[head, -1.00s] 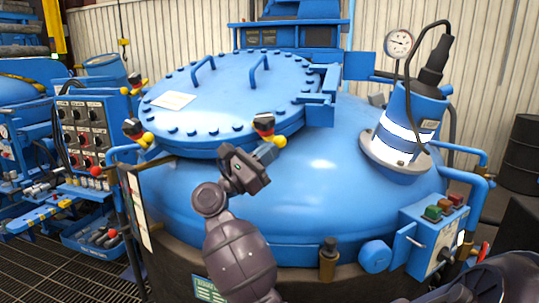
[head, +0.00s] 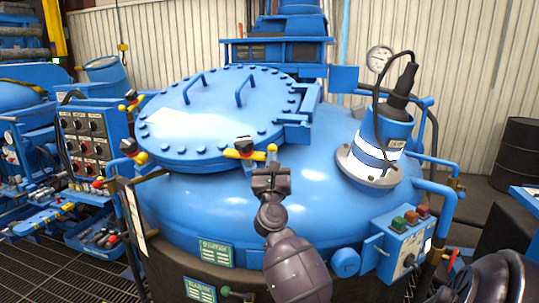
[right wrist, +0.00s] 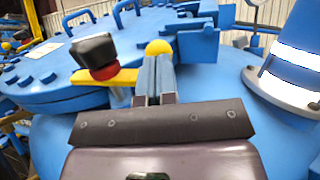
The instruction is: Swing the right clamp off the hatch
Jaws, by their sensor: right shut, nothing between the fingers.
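The round blue hatch (head: 205,105) lies closed on top of the furnace. The right clamp (head: 244,148), a yellow bar with a black knob over a red collar and a yellow ball end, sits at the hatch's near right rim. Its bar points left to right, and its left end appears to overlap the rim. My right gripper (head: 272,163) is shut and empty just below the ball. In the right wrist view, the fingertips (right wrist: 154,66) are right at the ball (right wrist: 158,47); I cannot tell whether they touch.
Two other clamps sit on the hatch's left rim, one near (head: 131,148) and one farther back (head: 131,97). A white-banded cylinder (head: 380,150) with a cable stands to the right. A button box (head: 403,245) is at the lower right. The dome between is bare.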

